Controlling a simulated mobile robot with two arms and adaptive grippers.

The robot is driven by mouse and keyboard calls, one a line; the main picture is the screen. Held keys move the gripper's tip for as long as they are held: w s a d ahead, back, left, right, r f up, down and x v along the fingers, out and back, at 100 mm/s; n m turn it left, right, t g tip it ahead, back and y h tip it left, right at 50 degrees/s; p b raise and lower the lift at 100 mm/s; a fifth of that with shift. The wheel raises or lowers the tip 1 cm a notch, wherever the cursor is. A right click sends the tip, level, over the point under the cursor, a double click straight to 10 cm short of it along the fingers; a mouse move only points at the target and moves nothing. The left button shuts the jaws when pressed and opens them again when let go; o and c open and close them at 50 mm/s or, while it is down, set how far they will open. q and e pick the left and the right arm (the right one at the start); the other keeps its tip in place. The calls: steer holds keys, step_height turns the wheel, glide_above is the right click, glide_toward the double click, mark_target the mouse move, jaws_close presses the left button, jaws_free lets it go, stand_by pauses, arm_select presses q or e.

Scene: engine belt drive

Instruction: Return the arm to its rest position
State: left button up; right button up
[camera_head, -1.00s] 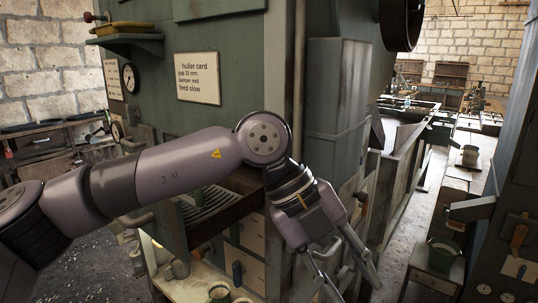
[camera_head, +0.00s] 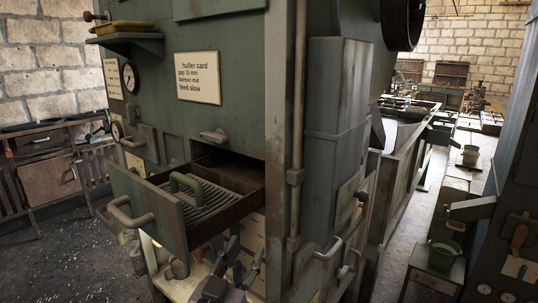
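My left gripper (camera_head: 242,258) shows at the bottom of the head view, left of centre. Its dark fingers point up and stand apart with nothing seen between them. Only a small part of its purple-grey body shows at the lower edge, and the rest of the arm is out of view. It appears in front of the lower part of the green machine (camera_head: 235,120), below the open drawer (camera_head: 150,212). My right gripper is not in view.
The drawer juts out and holds a slotted grate (camera_head: 212,197) with a green handle (camera_head: 186,183). A grey metal housing (camera_head: 337,85) stands right of it. A dark green bucket (camera_head: 443,256) sits on a cabinet at right. Floor shows at lower left.

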arm_select(q)
steer(key=s+a+f+n+g+y, duration=0.1)
steer(key=s+a+f+g+y, duration=0.35)
steer(key=f, duration=0.65)
steer(key=s+a+f+n+g+y, duration=0.1)
steer(key=s+a+f+g, duration=0.3)
steer(key=s+a+f, duration=0.45)
steer(key=s+a+f+g, duration=0.1)
steer(key=s+f+g, duration=0.2)
steer(key=s+f, duration=0.4)
steer(key=s+a+f+g, duration=0.2)
steer(key=s+f+g, duration=0.2)
steer(key=s, duration=0.5)
step_height(320, 180, down, 29)
steer(key=b, duration=0.3)
steer(key=s+a+f+m+g+b, duration=0.1)
steer(key=s+a+f+g+b, duration=0.1)
steer(key=s+f, duration=1.5)
steer(key=shift+s+a+f, duration=0.25)
steer(key=shift+f, duration=0.4)
steer(key=shift+y, duration=0.25)
